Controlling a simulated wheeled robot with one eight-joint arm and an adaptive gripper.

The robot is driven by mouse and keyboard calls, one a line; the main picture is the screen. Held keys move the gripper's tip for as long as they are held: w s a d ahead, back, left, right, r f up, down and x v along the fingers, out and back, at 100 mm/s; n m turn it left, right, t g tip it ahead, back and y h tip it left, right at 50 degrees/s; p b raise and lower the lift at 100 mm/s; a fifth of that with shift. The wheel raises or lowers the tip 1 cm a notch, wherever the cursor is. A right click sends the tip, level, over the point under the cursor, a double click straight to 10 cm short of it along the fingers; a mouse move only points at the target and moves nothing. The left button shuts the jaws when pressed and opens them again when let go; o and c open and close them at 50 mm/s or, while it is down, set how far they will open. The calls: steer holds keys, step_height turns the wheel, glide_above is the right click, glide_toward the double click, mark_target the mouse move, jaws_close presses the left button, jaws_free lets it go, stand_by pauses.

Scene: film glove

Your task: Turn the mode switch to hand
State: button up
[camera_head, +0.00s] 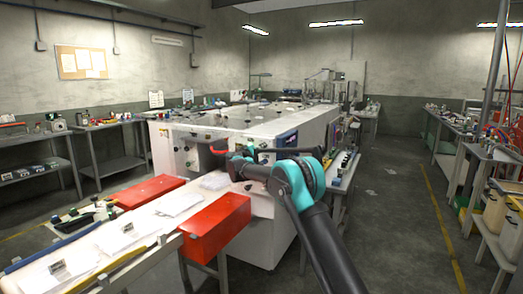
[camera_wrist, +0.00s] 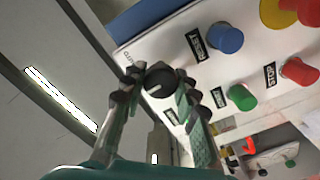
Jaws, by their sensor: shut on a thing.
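The mode switch, a black round knob (camera_wrist: 158,82), sits on a light control panel (camera_wrist: 215,75) in the wrist view. A thin pale line marks its face. My gripper (camera_wrist: 160,92) has one finger on each side of the knob and is shut on it. Small lettering shows on the panel by the knob's upper left, and a dark label (camera_wrist: 172,117) lies below it; I cannot read either surely. In the head view my gripper is at the white machine's (camera_head: 285,135) near end, where the knob cannot be made out.
Beside the knob are a blue button (camera_wrist: 226,38) labelled RESET, a green button (camera_wrist: 241,97), a red button (camera_wrist: 299,71) labelled STOP and a larger red knob on yellow. The aisle floor (camera_head: 400,215) at right is clear.

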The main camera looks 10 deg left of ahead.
steer(key=n, duration=0.4)
steer(key=shift+a+n, duration=0.1)
steer(key=shift+n, duration=0.2)
steer(key=shift+f+n, duration=0.15)
steer(key=shift+n, duration=1.65)
steer(key=o, duration=1.2)
steer(key=shift+c, duration=0.2)
steer(key=shift+s, duration=0.15)
steer(key=v, duration=1.1)
steer(key=shift+s+a, duration=0.15)
steer(key=shift+s, duration=0.25)
